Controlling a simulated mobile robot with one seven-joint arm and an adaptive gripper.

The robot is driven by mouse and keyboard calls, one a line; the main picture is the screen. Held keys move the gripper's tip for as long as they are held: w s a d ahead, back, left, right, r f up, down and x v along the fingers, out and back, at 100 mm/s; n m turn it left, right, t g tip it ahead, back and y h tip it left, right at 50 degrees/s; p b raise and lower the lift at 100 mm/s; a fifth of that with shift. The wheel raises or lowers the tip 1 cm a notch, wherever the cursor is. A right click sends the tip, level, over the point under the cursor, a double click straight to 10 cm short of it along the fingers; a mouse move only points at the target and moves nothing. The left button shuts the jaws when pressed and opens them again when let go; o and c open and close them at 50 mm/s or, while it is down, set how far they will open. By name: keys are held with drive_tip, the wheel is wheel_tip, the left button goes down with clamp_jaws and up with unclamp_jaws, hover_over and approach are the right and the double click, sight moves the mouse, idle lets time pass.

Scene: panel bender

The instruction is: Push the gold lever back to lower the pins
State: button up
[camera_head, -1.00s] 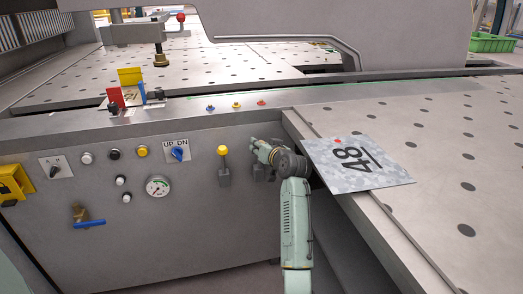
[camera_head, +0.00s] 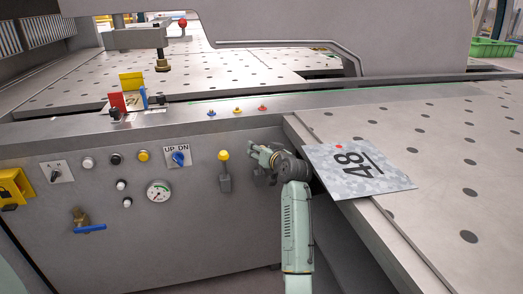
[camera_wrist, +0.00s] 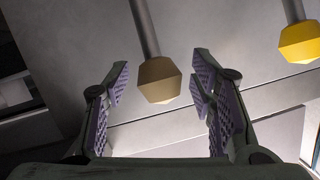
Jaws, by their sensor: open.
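The gold lever's faceted knob (camera_wrist: 158,80) and grey shaft (camera_wrist: 145,28) show in the wrist view, with the knob between the fingers at tip level. Gaps show on both sides of the knob. My gripper (camera_wrist: 161,90) is open around it and not visibly touching it. In the head view my gripper (camera_head: 253,152) is at the front panel and mostly hides the gold lever. The pins cannot be made out.
A yellow-knobbed lever (camera_head: 224,157) stands just left of my gripper and also shows in the wrist view (camera_wrist: 300,43). A gauge (camera_head: 159,192) and blue-handled valve (camera_head: 88,227) are further left.

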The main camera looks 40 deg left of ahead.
drive_tip(key=s+d, duration=0.8)
drive_tip(key=d, duration=0.4)
drive_tip(key=shift+d+r, duration=0.3)
drive_tip(key=shift+r, duration=0.05)
